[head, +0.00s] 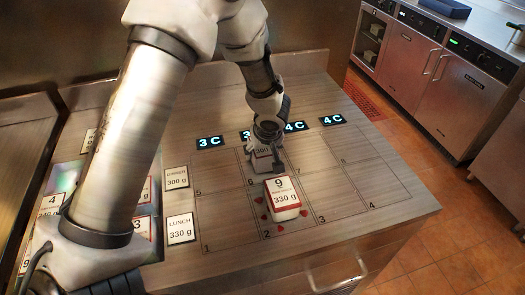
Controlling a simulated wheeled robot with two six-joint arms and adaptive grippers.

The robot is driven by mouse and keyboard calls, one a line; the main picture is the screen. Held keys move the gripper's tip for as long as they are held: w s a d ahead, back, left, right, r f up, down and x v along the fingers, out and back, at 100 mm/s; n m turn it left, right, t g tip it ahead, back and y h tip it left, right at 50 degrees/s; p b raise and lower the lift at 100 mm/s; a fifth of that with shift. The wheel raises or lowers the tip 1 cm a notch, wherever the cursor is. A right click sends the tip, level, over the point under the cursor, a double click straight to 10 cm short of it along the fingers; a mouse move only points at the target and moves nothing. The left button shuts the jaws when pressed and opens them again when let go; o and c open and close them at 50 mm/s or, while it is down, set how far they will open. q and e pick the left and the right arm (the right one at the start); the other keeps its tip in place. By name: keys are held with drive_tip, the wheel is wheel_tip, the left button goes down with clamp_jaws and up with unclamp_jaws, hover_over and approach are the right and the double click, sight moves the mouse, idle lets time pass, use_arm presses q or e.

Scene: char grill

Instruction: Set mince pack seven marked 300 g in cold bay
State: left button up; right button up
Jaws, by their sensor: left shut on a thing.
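The gripper points down over the back row of the marked grid, around bay 6. The rest of the pack's label is hidden, and I cannot tell whether the pack touches the table. A white and red pack marked 9, 330 g (283,197) lies in front bay 2, just in front of the held pack. My right gripper is not in view.
Temperature signs 3 C (210,142) and 4 C (332,120) stand behind the grid. Cards for dinner 300 g (177,178) and lunch 330 g (180,228) lie at its left. More packs, partly hidden by my arm, are further left. Bays 1, 3 and 4 look clear.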

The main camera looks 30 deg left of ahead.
use_arm(q)
drive_tip(key=shift+w, duration=0.1)
drive_tip(key=shift+f+b, duration=0.15)
drive_tip(key=shift+b, duration=0.15)
drive_tip(key=o, duration=1.4)
drive_tip(key=shift+r+p, duration=0.25)
drive_tip(key=shift+p, duration=0.05)
drive_tip(key=shift+d+r, duration=0.1)
drive_tip(key=shift+r, duration=0.2)
drive_tip(key=p+v, duration=0.2)
drive_tip(key=v, duration=0.9)
drive_tip(key=shift+r, duration=0.1)
